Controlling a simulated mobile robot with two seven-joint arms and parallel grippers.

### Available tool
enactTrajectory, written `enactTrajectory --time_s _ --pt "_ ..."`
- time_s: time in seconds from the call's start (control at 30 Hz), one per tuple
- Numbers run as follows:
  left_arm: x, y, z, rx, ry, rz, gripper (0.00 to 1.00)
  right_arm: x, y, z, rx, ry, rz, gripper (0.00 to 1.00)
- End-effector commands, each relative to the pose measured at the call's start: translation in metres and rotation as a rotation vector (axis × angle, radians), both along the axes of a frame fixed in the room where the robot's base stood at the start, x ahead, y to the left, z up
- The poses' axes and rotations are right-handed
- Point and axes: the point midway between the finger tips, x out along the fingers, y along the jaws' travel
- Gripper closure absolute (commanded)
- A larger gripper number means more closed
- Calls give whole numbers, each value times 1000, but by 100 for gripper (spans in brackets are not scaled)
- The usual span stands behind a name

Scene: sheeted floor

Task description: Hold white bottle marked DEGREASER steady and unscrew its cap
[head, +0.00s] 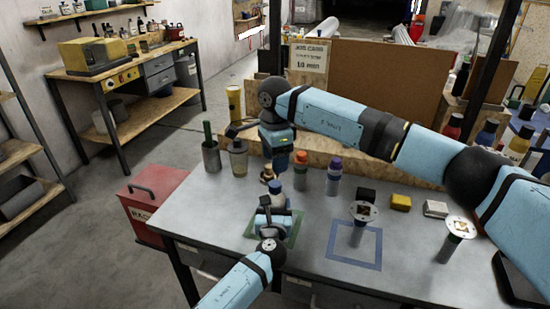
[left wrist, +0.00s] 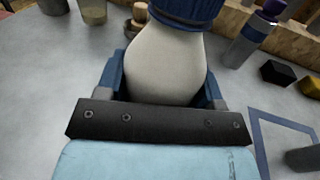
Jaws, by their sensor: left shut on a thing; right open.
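A white bottle (head: 274,200) with a blue cap (head: 274,185) stands at the green outlined square on the grey table. In the left wrist view the white bottle (left wrist: 165,65) fills the middle, with its ribbed blue cap (left wrist: 187,10) at the top edge. No marking on the bottle can be read. My left gripper (head: 272,216) is shut on the bottle body, one finger (left wrist: 112,75) on each side. My right gripper (head: 277,166) is open and points down, above and close to the cap. Whether its fingers touch the cap cannot be told.
Behind stand a small tan-topped object (head: 267,174), an orange-capped bottle (head: 301,172), a purple-capped bottle (head: 334,177), a cup (head: 238,158) and a grey holder (head: 211,157). A blue outlined square (head: 354,262) lies to the right.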

Motion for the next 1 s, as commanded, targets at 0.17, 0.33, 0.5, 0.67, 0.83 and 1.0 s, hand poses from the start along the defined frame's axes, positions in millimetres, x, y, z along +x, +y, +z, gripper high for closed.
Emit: enactTrajectory --time_s 0.17,0.33,0.5,0.67,0.83,1.0 --pt "0 0 0 0 0 0 100 0 0 0 0 0 -400 44" --pt "0 0 0 0 0 0 100 0 0 0 0 0 -790 44" --pt "0 0 0 0 0 0 100 0 0 0 0 0 -1181 44" --pt "0 0 0 0 0 0 100 0 0 0 0 0 -1547 44" --pt "0 0 0 0 0 0 100 0 0 0 0 1 -1938 44" --pt "0 0 0 0 0 0 100 0 0 0 0 1 -2328 44"
